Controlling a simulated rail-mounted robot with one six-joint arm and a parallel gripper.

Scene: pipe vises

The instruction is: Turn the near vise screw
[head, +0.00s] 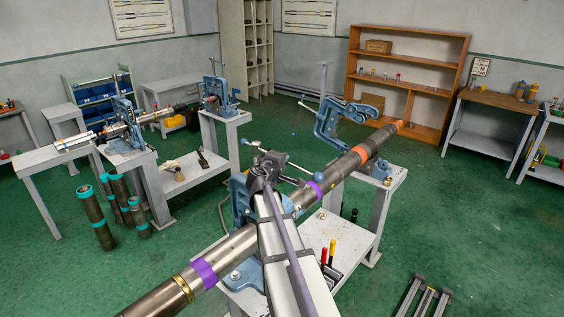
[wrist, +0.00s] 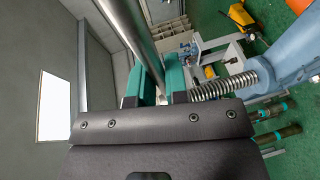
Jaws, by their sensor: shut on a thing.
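The near blue vise (head: 238,200) stands on the grey bench, partly hidden behind my arm. Its crossbar handle, with a blue ball end (head: 318,177), shows beside my gripper (head: 268,168). In the wrist view, my gripper's green fingers (wrist: 160,84) are closed around the steel handle bar (wrist: 134,35), which runs up out of the picture. The threaded vise screw (wrist: 220,86) lies just right of the fingers, by the blue vise body (wrist: 292,55). A long steel pipe (head: 235,245) with purple bands passes through the vise. The jaw contact on the pipe is hidden.
The second blue vise (head: 340,120) stands open-framed at the bench's far end, near the pipe's orange band (head: 359,152). Red and yellow-handled tools (head: 328,252) lie on the lower shelf. Another bench with vises stands left, with teal-ended pipes (head: 95,215) on the floor.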

